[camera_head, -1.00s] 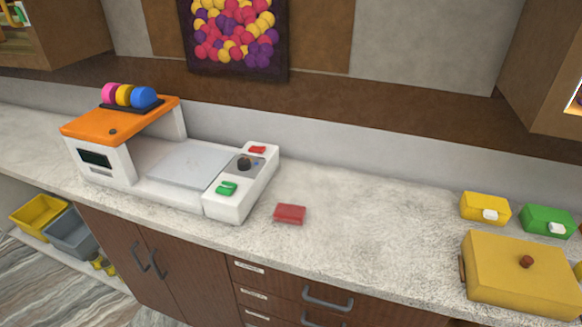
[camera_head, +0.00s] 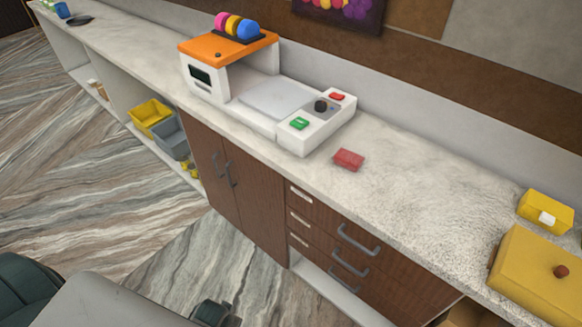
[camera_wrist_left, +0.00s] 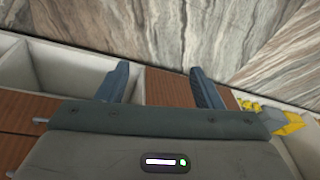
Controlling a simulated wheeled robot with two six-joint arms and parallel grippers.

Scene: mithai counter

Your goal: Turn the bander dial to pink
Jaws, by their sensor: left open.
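The bander (camera_head: 237,87) is a white machine with an orange top, standing on the counter in the head view. Its black dial (camera_head: 320,106) sits on the right-hand panel between a green button (camera_head: 300,123) and a red button (camera_head: 337,96). Pink, yellow and blue rolls (camera_head: 237,25) sit on its top. The dial's setting is too small to read. In the left wrist view my left gripper (camera_wrist_left: 159,84) is open and empty, with cabinet fronts and floor beyond its fingers. It is away from the dial. My right gripper does not show.
A red block (camera_head: 349,159) lies right of the bander on the counter (camera_head: 410,185). A yellow box (camera_head: 546,211) and a larger mustard box (camera_head: 538,275) stand at the right. Drawer handles (camera_head: 357,240) stick out below. Yellow and grey bins (camera_head: 170,137) sit on a low shelf.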

